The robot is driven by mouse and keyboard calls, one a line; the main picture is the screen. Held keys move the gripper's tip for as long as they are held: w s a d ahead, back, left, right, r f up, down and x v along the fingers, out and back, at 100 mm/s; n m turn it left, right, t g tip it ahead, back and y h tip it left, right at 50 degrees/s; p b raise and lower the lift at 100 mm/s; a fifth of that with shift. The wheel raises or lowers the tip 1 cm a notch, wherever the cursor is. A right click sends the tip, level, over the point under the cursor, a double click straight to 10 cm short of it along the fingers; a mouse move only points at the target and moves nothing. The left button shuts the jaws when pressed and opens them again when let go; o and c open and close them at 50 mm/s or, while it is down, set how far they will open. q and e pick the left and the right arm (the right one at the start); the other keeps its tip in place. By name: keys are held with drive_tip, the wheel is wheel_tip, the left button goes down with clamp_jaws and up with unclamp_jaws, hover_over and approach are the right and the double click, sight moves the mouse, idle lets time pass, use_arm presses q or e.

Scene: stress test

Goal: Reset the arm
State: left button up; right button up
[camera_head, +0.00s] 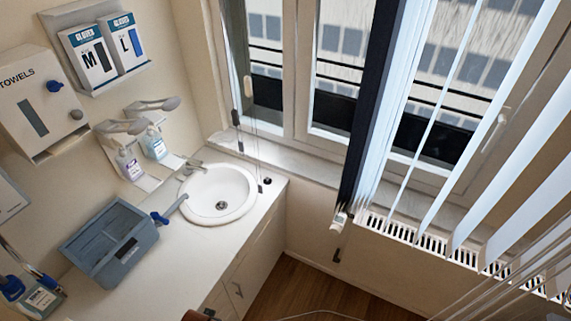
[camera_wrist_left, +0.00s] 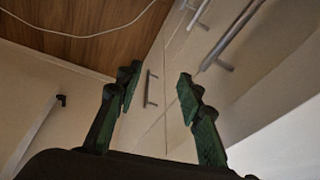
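My left gripper (camera_wrist_left: 158,92) shows in the left wrist view with its two dark green fingers spread apart. It is open and nothing is between the fingertips. Behind the fingers are pale cabinet fronts with metal bar handles. Neither gripper can be made out in the head view. My right gripper is not in any view.
A white counter holds a round sink (camera_head: 218,194) and a grey-blue bin (camera_head: 113,243). Soap bottles (camera_head: 130,165), glove boxes and a towel dispenser (camera_head: 40,105) are along the left wall. Windows and blinds (camera_head: 500,130) fill the right. Wooden floor (camera_head: 310,290) is open below.

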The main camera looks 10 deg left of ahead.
use_arm(q)
drive_tip(key=s+f+b, duration=0.3)
drive_tip(key=f+b, duration=0.1)
drive_tip(key=f, duration=1.4)
drive_tip(key=s+f+g+b, duration=0.1)
drive_tip(key=s+f+b, duration=0.2)
drive_tip(key=s+f, duration=0.7)
drive_tip(key=s+f+m+g+b, duration=0.1)
drive_tip(key=s+f+b, duration=0.3)
drive_tip(key=s+f, duration=0.6)
wheel_tip(320, 180, down, 5)
drive_tip(key=shift+d+f, duration=0.2)
drive_tip(key=shift+d, duration=0.15)
drive_tip(key=shift+s, duration=0.1)
